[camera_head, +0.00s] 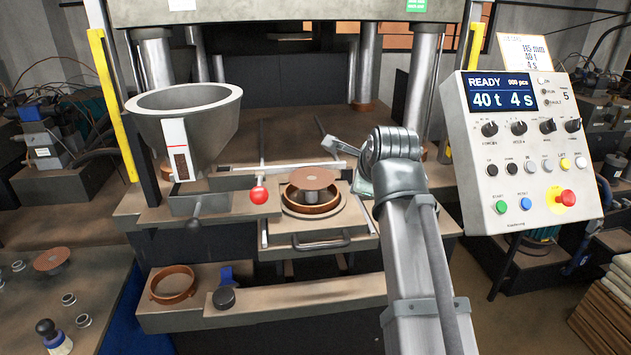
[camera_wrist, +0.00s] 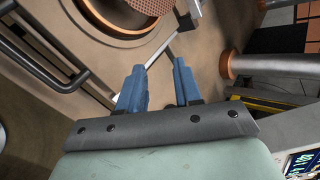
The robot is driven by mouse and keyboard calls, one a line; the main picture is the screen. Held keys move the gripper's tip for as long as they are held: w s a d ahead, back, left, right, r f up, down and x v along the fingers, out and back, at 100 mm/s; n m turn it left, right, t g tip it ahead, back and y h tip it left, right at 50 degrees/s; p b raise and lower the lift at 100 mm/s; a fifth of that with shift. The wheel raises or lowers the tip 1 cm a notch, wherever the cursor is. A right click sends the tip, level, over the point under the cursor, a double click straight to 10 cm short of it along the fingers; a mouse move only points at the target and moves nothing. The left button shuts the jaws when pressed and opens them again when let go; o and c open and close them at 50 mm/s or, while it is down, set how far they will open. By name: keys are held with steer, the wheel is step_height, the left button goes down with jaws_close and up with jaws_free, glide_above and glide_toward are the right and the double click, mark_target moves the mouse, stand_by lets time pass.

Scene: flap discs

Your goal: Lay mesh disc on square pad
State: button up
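A round brown disc (camera_head: 313,178) sits on a central post above a copper-coloured ring mould on the press's sliding drawer. In the wrist view a round piece with a mesh-like surface (camera_wrist: 152,5) shows at the top edge, partly cut off, beside the curved mould rim. Another brown disc (camera_head: 51,260) rests on a small stand on the left table. I cannot make out a square pad for certain. My gripper (camera_wrist: 159,66) has its blue fingers apart with nothing between them, to the side of the mould; my arm mostly hides it in the head view.
A grey hopper (camera_head: 187,125) stands left of the mould, with a red ball knob (camera_head: 258,195) nearby. The drawer handle (camera_head: 322,243) sticks out in front. An empty ring (camera_head: 173,284) sits on the front ledge. Press columns (camera_head: 366,62) and the control panel (camera_head: 525,150) limit room.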

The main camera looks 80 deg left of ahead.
mark_target(313, 185)
steer(key=s+n, duration=0.1)
steer(key=s, duration=0.2)
steer(key=s+n, duration=0.1)
steer(key=s, duration=0.2)
steer(key=s+n, duration=0.1)
steer(key=s, duration=0.2)
steer(key=shift+s+a+r+y, duration=0.1)
steer(key=shift+s+a+y, duration=0.2)
steer(key=shift+a+y, duration=0.1)
steer(key=shift+x, duration=2.4)
steer(key=shift+w, duration=0.15)
steer(key=shift+c, duration=1.4)
steer(key=shift+c, duration=0.5)
steer(key=shift+o, duration=0.3)
steer(key=shift+a, duration=0.1)
steer(key=shift+o, duration=0.8)
steer(key=shift+c, duration=0.7)
steer(key=shift+o, duration=0.2)
